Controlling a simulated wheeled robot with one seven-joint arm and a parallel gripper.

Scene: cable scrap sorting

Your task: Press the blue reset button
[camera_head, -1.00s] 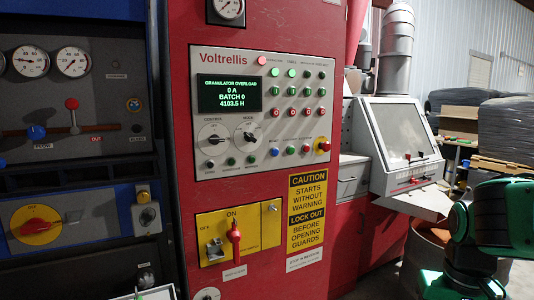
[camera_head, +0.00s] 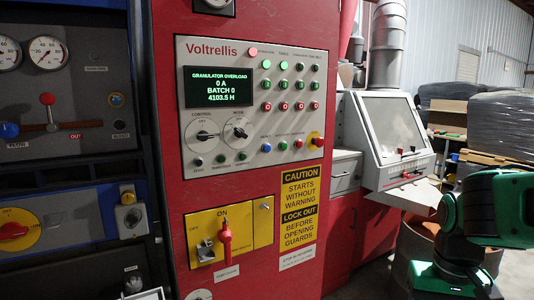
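The blue reset button (camera_head: 266,147) is a small round button at the lower middle of the grey Voltrellis control panel (camera_head: 222,58). It sits at the left end of a row with a green, a red and another button. The panel is on the front of a red cabinet (camera_head: 170,120). The display (camera_head: 219,87) reads "GRANULATOR OVERLOAD, 0 A, BATCH 0, 4103.5 H". Nothing covers the blue button. Green and black links of my arm show at the lower right, well apart from the panel. My gripper itself is not in view.
A red switch handle (camera_head: 225,240) sticks out below on a yellow plate. A grey sloped console (camera_head: 385,130) stands right of the cabinet. A dark gauge panel (camera_head: 95,90) is at left.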

